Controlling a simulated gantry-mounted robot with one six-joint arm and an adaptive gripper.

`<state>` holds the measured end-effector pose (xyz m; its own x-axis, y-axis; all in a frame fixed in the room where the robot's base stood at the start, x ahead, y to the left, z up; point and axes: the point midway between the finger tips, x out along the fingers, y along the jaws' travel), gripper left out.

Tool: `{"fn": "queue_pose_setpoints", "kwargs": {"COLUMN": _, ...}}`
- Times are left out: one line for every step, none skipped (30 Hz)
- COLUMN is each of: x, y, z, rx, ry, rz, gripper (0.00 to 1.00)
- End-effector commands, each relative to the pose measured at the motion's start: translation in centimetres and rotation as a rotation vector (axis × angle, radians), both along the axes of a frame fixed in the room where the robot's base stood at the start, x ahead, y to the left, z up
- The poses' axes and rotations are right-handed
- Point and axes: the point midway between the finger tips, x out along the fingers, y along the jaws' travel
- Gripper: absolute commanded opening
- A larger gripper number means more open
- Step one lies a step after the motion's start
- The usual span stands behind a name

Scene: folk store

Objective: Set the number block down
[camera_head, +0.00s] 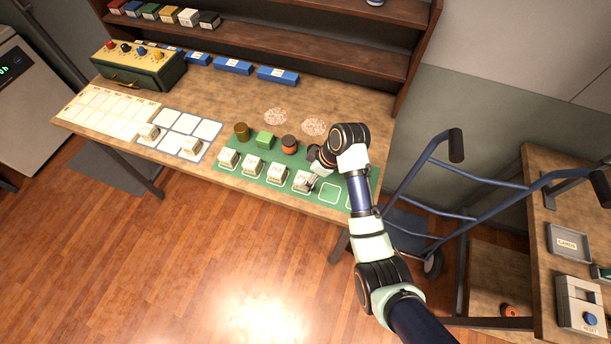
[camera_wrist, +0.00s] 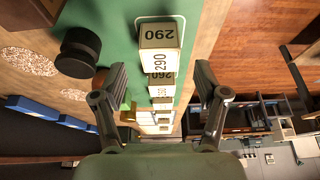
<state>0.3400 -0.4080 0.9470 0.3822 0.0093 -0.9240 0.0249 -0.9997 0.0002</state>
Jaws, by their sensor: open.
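The number block marked 290 (camera_wrist: 160,38) is a cream block on the green mat (camera_wrist: 117,30), inside or beside a white outline; I cannot tell which. In the head view, the block nearest my gripper (camera_head: 303,181) stands fourth from the left in a row on the mat (camera_head: 229,176). In the wrist view the fingers of my gripper (camera_wrist: 161,76) are spread apart to either side of the row of blocks, with no visible contact on the 290 block. A 260 block (camera_wrist: 160,79) and others line up behind it.
Two speckled round mats (camera_head: 275,116) lie farther back. An empty outlined square (camera_head: 331,193) is right of the gripper. A blue hand truck (camera_head: 440,180) stands right of the table.

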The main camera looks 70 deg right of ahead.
Motion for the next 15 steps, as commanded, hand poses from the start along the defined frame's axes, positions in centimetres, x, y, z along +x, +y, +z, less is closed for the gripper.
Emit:
{"fn": "queue_pose_setpoints", "kwargs": {"x": -0.5, "y": -0.1, "z": 1.6, "rx": -0.004, "ry": -0.002, "rz": -0.002, "gripper": 0.73}}
{"fn": "queue_pose_setpoints", "kwargs": {"x": -0.8, "y": -0.1, "z": 2.3, "rx": -0.003, "ry": -0.002, "rz": -0.001, "gripper": 0.73}}
{"fn": "queue_pose_setpoints", "kwargs": {"x": -1.1, "y": -0.1, "z": 3.2, "rx": -0.003, "ry": -0.002, "rz": -0.001, "gripper": 0.73}}
{"fn": "queue_pose_setpoints", "kwargs": {"x": -1.4, "y": -0.1, "z": 3.8, "rx": -0.003, "ry": -0.002, "rz": -0.001, "gripper": 0.73}}
{"fn": "queue_pose_setpoints", "kwargs": {"x": -1.7, "y": -0.1, "z": 4.3, "rx": -0.003, "ry": -0.002, "rz": -0.001, "gripper": 0.73}}
{"fn": "queue_pose_setpoints", "kwargs": {"x": -1.9, "y": -0.1, "z": 5.0, "rx": -0.002, "ry": -0.002, "rz": 0.0, "gripper": 0.73}}
{"fn": "queue_pose_setpoints", "kwargs": {"x": -2.1, "y": -0.1, "z": 5.4, "rx": -0.002, "ry": -0.002, "rz": 0.0, "gripper": 0.73}}
{"fn": "queue_pose_setpoints", "kwargs": {"x": -2.2, "y": -0.1, "z": 5.7, "rx": -0.001, "ry": -0.002, "rz": 0.001, "gripper": 0.73}}
{"fn": "queue_pose_setpoints", "kwargs": {"x": -2.4, "y": -0.1, "z": 6.1, "rx": -0.001, "ry": -0.002, "rz": 0.001, "gripper": 0.73}}
{"fn": "queue_pose_setpoints", "kwargs": {"x": -2.5, "y": -0.1, "z": 6.3, "rx": -0.001, "ry": -0.001, "rz": 0.001, "gripper": 0.73}}
{"fn": "queue_pose_setpoints", "kwargs": {"x": -2.6, "y": -0.1, "z": 6.5, "rx": 0.0, "ry": -0.001, "rz": 0.001, "gripper": 0.73}}
{"fn": "queue_pose_setpoints", "kwargs": {"x": -2.7, "y": -0.1, "z": 6.6, "rx": 0.0, "ry": 0.0, "rz": 0.001, "gripper": 0.73}}
{"fn": "queue_pose_setpoints", "kwargs": {"x": -2.7, "y": -0.1, "z": 6.7, "rx": 0.001, "ry": 0.0, "rz": 0.001, "gripper": 0.73}}
{"fn": "queue_pose_setpoints", "kwargs": {"x": -2.8, "y": -0.1, "z": 6.7, "rx": 0.001, "ry": 0.0, "rz": 0.001, "gripper": 0.73}}
{"fn": "queue_pose_setpoints", "kwargs": {"x": -2.8, "y": -0.1, "z": 6.7, "rx": 0.001, "ry": 0.0, "rz": 0.001, "gripper": 0.73}}
